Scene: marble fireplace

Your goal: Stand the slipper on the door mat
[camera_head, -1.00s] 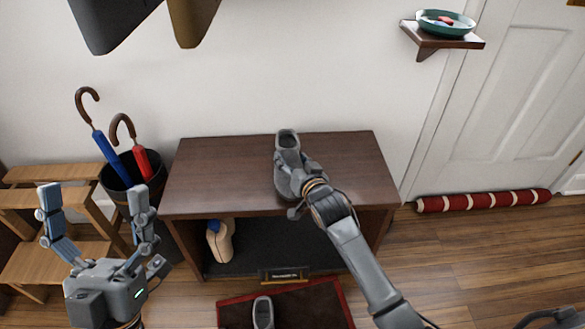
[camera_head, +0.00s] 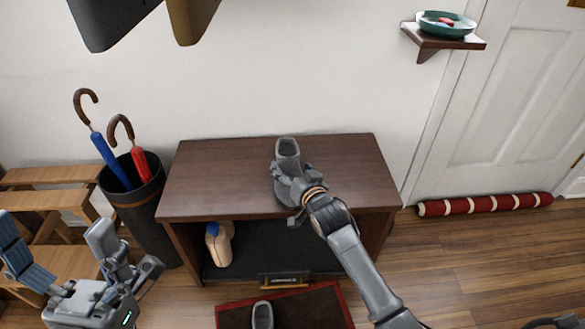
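A grey slipper (camera_head: 288,152) is on top of the dark wooden bench, its opening toward the wall. My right gripper (camera_head: 290,171) is at this slipper, with fingers showing on both sides of it. The hand covers the near part of the slipper, so whether the fingers press on it cannot be told. A second grey slipper (camera_head: 263,316) is on the dark red-edged door mat (camera_head: 310,308) in front of the bench, cut off by the bottom edge. My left gripper (camera_head: 52,235) is open and empty at the lower left.
An umbrella bin (camera_head: 145,215) and wooden steps (camera_head: 50,203) stand at the left. A red draught roll (camera_head: 485,204) lies by the door. The mat's right part is clear.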

